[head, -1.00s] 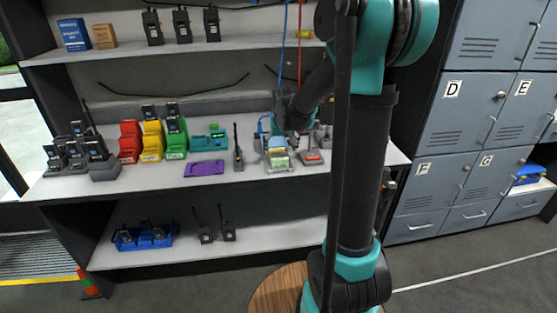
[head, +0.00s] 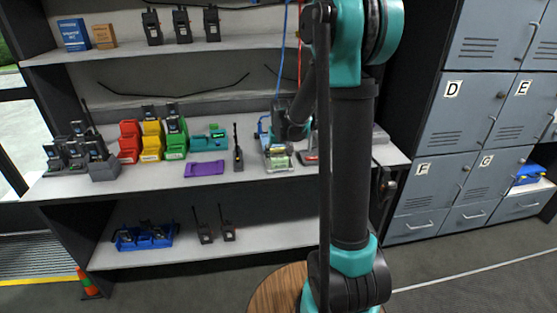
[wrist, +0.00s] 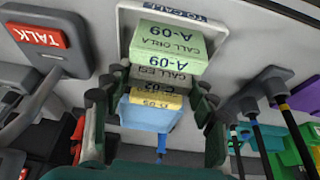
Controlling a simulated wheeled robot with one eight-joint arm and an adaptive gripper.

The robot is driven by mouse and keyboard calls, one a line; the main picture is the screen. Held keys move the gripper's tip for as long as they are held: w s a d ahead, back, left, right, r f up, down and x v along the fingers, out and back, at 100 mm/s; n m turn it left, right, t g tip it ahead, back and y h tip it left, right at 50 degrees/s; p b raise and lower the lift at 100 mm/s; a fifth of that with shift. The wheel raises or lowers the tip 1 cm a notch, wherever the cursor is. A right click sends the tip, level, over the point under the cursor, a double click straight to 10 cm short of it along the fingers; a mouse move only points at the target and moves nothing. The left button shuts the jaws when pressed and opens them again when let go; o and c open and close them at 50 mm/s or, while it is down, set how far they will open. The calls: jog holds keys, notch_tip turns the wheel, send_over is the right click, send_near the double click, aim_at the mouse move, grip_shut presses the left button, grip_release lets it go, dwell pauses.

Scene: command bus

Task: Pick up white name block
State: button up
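A tray (wrist: 132,14) labelled "TO CALL" holds a row of name blocks, their lettering upside down in the wrist view. A green block (wrist: 170,44) is at the top. Below it is a pale, whitish-grey block (wrist: 160,73) reading "CALL ESI", partly hidden. A yellow block (wrist: 155,100) and a light blue block (wrist: 150,117) lie closer to my gripper. My gripper (wrist: 153,92) is open, with one dark finger on each side of the row. I cannot tell whether either finger touches a block. In the head view my gripper (head: 284,127) is over the tray (head: 279,167).
A grey unit with a red TALK button (wrist: 40,36) is left of the tray. Radios with antennas (wrist: 265,88) and a purple pad (wrist: 300,95) are on the right. Red, yellow and green holders (head: 152,140) stand further left on the shelf. Lockers (head: 455,120) stand at right.

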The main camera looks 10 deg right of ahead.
jog(key=c, duration=0.5)
jog(key=shift+r, duration=0.1)
